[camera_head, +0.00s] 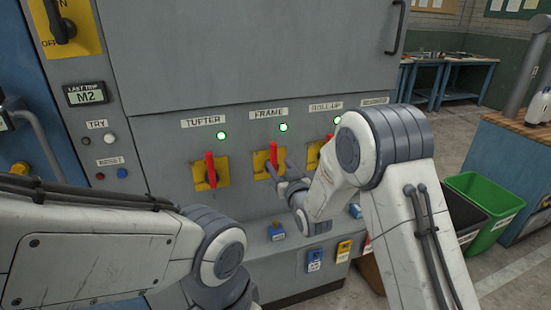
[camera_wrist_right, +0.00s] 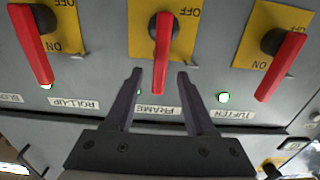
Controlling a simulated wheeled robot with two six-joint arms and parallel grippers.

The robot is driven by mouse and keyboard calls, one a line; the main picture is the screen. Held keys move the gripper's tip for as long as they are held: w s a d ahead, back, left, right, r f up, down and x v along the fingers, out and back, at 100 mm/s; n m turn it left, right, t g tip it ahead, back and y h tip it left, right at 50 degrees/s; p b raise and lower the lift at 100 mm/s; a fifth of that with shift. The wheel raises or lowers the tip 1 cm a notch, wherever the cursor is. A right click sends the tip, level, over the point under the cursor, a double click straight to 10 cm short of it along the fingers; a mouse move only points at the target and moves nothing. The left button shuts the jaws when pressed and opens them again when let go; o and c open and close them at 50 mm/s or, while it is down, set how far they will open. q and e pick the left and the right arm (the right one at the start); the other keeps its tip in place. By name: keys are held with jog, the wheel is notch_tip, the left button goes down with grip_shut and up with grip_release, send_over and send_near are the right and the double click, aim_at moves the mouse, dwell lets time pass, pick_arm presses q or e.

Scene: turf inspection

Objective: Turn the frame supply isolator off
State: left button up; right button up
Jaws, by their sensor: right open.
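The frame isolator (camera_head: 272,157) is a red lever on a yellow plate under the FRAME label, between the tufter and roll-up isolators. Its lever points up in the head view, and its green lamp (camera_head: 283,127) is lit. In the right wrist view, which is upside down, the red lever (camera_wrist_right: 162,50) points toward the FRAME label, with OFF at the opposite end of the plate. My right gripper (camera_head: 281,174) is open at the frame isolator; in the wrist view its fingers (camera_wrist_right: 159,75) stand either side of the lever's end, without clear contact. My left gripper is out of view.
The tufter isolator (camera_head: 211,170) is at left, lever up, lamp lit. The roll-up isolator (camera_wrist_right: 32,45) is on the other side, close to my right gripper. A green bin (camera_head: 490,187) stands at right.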

aim_at(275, 159)
jog(key=shift+x, duration=2)
grip_shut()
